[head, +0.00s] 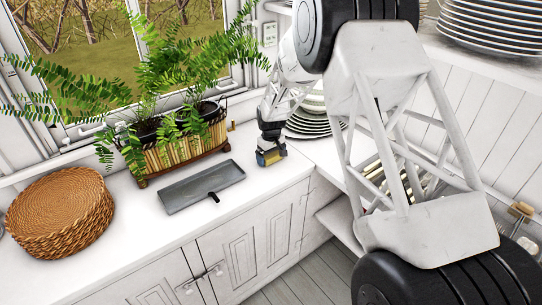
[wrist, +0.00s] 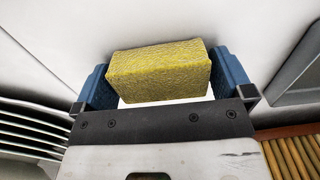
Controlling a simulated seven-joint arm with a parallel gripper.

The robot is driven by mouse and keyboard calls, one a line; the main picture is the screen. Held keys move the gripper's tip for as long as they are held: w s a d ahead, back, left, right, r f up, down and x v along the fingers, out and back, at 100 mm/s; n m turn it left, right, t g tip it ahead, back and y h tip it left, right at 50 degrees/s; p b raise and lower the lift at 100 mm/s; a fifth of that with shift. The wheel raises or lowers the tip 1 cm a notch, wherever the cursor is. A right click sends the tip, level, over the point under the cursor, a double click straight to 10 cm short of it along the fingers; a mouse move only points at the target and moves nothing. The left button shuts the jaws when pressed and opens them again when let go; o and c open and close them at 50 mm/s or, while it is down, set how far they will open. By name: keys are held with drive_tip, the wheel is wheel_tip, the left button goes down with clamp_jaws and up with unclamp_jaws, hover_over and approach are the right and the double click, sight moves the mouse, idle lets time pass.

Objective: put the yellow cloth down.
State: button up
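The yellow cloth (wrist: 160,72) looks like a thick, sponge-like block with a rough surface. In the wrist view it sits between the two blue fingers of my gripper (wrist: 163,88), with its ends against both of them. In the head view my gripper (head: 270,157) points down, low over the white counter (head: 262,185), near its front edge. Only a small part of the yellow cloth (head: 274,157) shows there, between the fingers. I cannot tell whether the cloth touches the counter.
A grey tray (head: 202,187) lies left of my gripper, with a fern planter (head: 185,152) behind it. Stacked plates (head: 308,126) stand close on the right. Woven mats (head: 62,212) are at the far left. Clear counter lies between gripper and tray.

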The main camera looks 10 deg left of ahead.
sight(272, 154)
drive_tip(key=shift+r, duration=0.15)
wheel_tip(272, 154, up, 12)
idle(0.9)
drive_tip(key=shift+r, duration=0.1)
idle(0.7)
drive_tip(key=s+d+r+m+t, duration=0.1)
drive_tip(key=s+d+r+m, duration=0.4)
drive_tip(key=s+d+r, duration=1.55)
drive_tip(key=s+d+m, duration=0.1)
drive_tip(key=s+d, duration=0.2)
drive_tip(key=s, duration=0.7)
drive_tip(key=s+d+f+m+t, duration=0.1)
drive_tip(key=s+d, duration=0.3)
drive_tip(key=s, duration=0.7)
drive_tip(key=s+d+m, duration=0.2)
drive_tip(key=s+d, duration=0.2)
drive_tip(key=s, duration=0.6)
drive_tip(key=shift+s+d+f+t, duration=0.15)
drive_tip(key=shift+s+f+t, duration=0.15)
drive_tip(key=shift+f, duration=0.1)
